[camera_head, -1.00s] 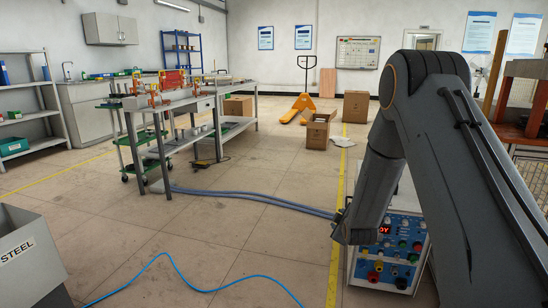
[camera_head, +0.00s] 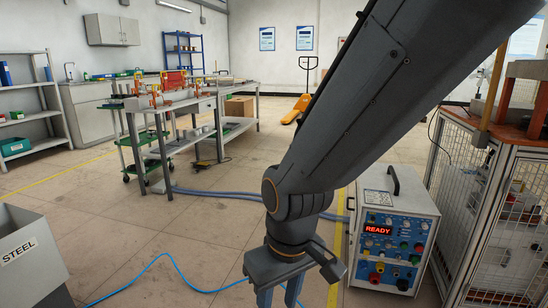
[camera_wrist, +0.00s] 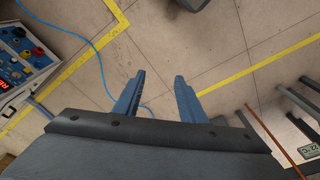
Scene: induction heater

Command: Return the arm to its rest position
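My gripper (camera_head: 279,295) hangs pointing down at the bottom middle of the head view, left of the induction heater (camera_head: 391,238). Its fingers run off the bottom edge there. In the wrist view the two blue fingers of my gripper (camera_wrist: 156,92) stand wide apart with nothing between them, over bare floor. The heater is a white box with a blue panel, and its red display reads READY. Part of its panel also shows at the left edge of the wrist view (camera_wrist: 22,50).
A grey bin marked STEEL (camera_head: 30,250) stands at the lower left. A blue cable (camera_head: 170,262) lies on the floor. A wire-mesh cage (camera_head: 500,210) stands at the right. A workbench (camera_head: 185,106) stands further back. The floor between bin and heater is mostly clear.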

